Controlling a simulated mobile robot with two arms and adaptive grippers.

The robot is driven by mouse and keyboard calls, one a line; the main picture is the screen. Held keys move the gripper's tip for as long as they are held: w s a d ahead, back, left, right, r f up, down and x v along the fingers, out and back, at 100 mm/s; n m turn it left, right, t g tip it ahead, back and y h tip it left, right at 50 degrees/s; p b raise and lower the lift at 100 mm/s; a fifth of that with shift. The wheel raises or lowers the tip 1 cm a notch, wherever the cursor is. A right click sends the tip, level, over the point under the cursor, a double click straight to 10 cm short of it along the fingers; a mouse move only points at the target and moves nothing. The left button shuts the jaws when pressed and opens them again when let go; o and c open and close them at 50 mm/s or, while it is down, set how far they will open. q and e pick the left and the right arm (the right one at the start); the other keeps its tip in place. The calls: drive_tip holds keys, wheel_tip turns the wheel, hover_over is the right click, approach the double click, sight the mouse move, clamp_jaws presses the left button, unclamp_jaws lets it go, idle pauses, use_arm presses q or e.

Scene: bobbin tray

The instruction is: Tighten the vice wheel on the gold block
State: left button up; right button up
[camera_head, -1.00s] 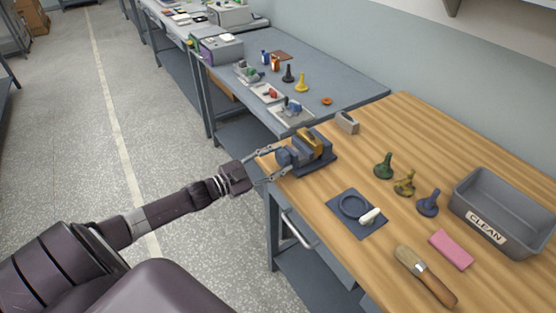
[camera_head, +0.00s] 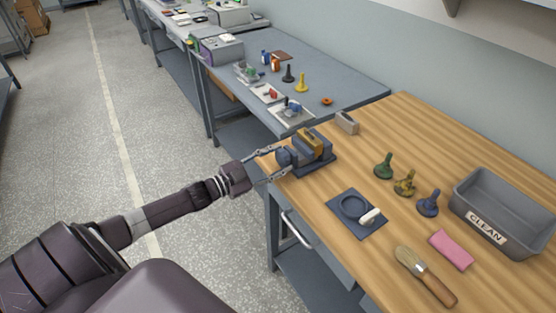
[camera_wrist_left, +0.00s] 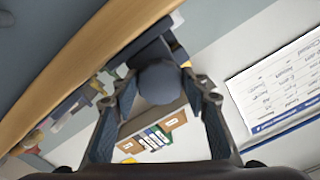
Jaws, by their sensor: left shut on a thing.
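The vice (camera_head: 316,160) is a dark blue-grey body at the left edge of the wooden bench. The gold block (camera_head: 312,143) sits upright between its jaws. The round vice wheel (camera_head: 284,158) faces my left arm. My left gripper (camera_head: 281,160) reaches in from the left with a finger on each side of the wheel and is shut on it. In the left wrist view the wheel (camera_wrist_left: 160,82) is a dark disc between the two fingers (camera_wrist_left: 160,92). The gold block is mostly hidden there. My right gripper is in neither view.
On the wooden bench (camera_head: 365,130) are a small grey block (camera_head: 347,122), several bobbin-like pieces, a blue mat (camera_head: 345,222), a brush (camera_head: 425,275), a pink cloth (camera_head: 451,249) and a grey CLEAN bin (camera_head: 500,237). A grey bench (camera_head: 350,88) stands behind.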

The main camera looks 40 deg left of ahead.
use_arm(q)
drive_tip(key=shift+f, duration=0.1)
drive_tip(key=o, duration=1.2)
drive_tip(key=shift+s, duration=0.1)
drive_tip(key=shift+c, duration=0.2)
drive_tip(key=v, duration=1.2)
